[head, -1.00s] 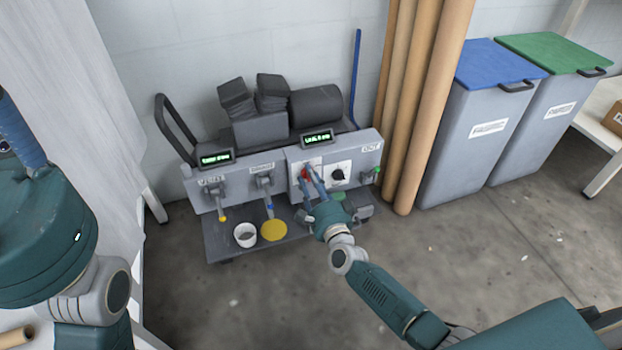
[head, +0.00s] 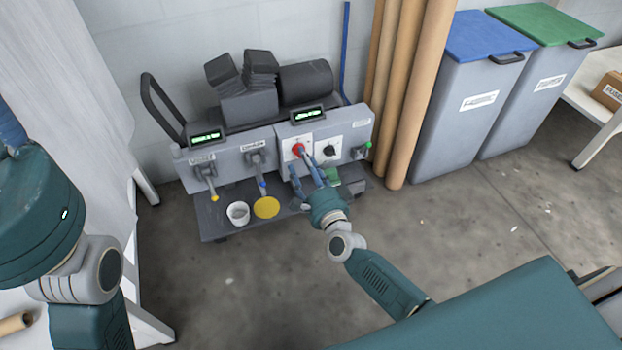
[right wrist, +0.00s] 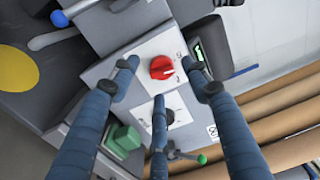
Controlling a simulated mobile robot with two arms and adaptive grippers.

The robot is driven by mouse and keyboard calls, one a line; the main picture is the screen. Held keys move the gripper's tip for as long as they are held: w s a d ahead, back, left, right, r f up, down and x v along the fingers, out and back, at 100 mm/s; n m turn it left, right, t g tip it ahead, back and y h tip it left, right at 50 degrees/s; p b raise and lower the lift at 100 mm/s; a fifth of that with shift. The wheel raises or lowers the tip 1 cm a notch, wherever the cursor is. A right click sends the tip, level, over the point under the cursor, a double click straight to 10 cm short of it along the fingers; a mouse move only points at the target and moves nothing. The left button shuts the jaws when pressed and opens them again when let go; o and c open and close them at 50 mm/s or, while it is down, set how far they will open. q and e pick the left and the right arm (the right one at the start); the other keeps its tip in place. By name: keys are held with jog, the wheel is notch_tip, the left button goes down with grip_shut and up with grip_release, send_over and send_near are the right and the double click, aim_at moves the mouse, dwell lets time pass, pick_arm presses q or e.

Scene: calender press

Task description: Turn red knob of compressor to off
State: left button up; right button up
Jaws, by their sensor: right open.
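The red knob (head: 298,149) sits on a white plate on the compressor's grey front panel (head: 228,158). It also shows in the right wrist view (right wrist: 162,67), with its ridge lying roughly across the picture and a white mark on it. My right gripper (head: 301,163) is in front of the panel, its blue fingers open and spread around the knob, apparently not touching it. A black knob (head: 329,149) is on the white plate beside it; one finger partly covers it in the right wrist view. Of my left gripper (head: 12,128), only a blue finger and teal body show at the left edge.
Valves with yellow and blue tips and a green-tipped valve (head: 367,146) flank the knobs. A white cup (head: 238,212) and yellow disc (head: 266,207) are on the lower shelf. Brown rolls (head: 410,100) and grey bins (head: 462,125) stand right. Floor in front is clear.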

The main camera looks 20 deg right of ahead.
jog(key=s, duration=0.8)
jog(key=shift+s, duration=0.25)
